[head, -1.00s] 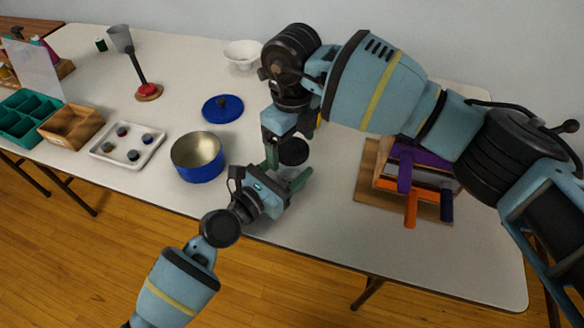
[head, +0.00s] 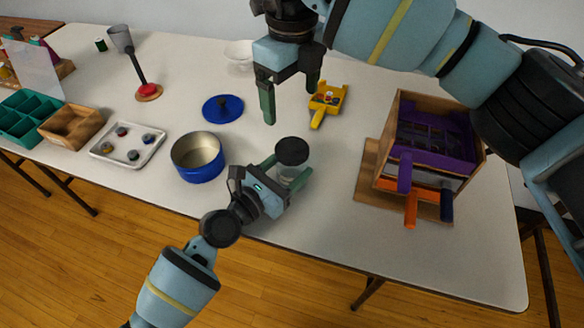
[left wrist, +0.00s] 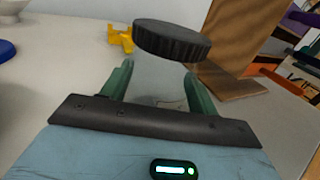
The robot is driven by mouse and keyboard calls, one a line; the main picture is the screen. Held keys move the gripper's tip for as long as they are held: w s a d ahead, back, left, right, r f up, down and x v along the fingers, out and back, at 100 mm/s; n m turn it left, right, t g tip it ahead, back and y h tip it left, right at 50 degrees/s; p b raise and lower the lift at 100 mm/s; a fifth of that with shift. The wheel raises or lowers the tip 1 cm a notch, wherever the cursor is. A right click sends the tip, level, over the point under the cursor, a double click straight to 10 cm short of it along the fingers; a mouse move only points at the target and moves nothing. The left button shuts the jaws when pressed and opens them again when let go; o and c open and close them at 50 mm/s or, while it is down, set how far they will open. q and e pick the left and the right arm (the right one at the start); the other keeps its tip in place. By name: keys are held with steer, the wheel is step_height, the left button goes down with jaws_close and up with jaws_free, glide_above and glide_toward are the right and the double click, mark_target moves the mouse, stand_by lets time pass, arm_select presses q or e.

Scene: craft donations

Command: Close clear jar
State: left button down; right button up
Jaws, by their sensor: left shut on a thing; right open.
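The clear jar (head: 291,174) stands on the table near its front edge, with a black lid (head: 292,151) on its mouth. The left wrist view shows the lid (left wrist: 172,40) on top of the clear jar (left wrist: 157,82), looking slightly tilted there; I cannot tell whether it is screwed tight. My left gripper (head: 287,177) is shut on the jar body, its green fingers on either side below the lid. My right gripper (head: 291,101) is open and empty, raised above and behind the jar, apart from the lid.
A blue pot (head: 198,158) stands left of the jar, with its blue lid (head: 222,108) behind. A wooden box with purple parts (head: 430,140) is at right on a board. A yellow toy (head: 327,103) lies behind the jar. The table front between jar and board is clear.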

mark_target(281, 175)
arm_select(q)
steer(key=shift+c, duration=1.6)
jaws_free()
steer(key=shift+s, duration=0.1)
steer(key=v, duration=0.7)
steer(key=shift+s+a, duration=0.25)
